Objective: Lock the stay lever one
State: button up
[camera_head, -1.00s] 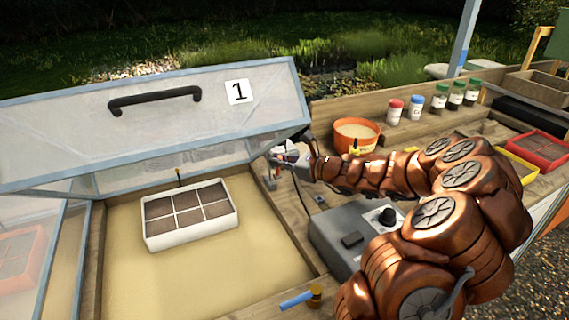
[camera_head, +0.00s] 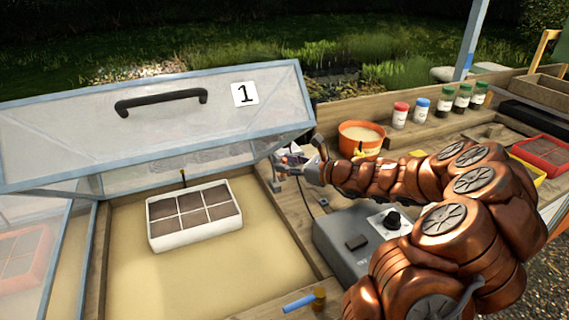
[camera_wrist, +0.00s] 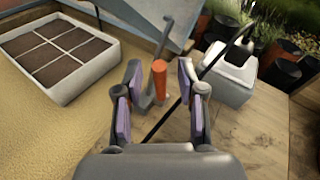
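The frame lid marked 1 (camera_head: 160,105) is raised and tilted over the sand bed. The stay lever has an orange grip (camera_wrist: 159,82), standing near a grey metal stay (camera_wrist: 165,50) at the frame's right edge. My gripper (camera_wrist: 159,74) is open, with one purple-padded finger on each side of the orange grip. Gaps show between the pads and the grip. In the head view my gripper (camera_head: 288,161) is at the lid's lower right corner, and the lever is mostly hidden there.
A white tray with soil cells (camera_head: 195,232) sits on the sand. A grey control box (camera_head: 345,244) with a black knob stands below my arm. An orange pot (camera_head: 358,137) and several capped bottles stand behind. A white-topped grey container (camera_wrist: 232,68) is right of the lever.

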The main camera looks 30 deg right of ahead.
jog(key=v, duration=1)
jog(key=shift+s+d, duration=0.2)
jog(key=shift+s, duration=0.1)
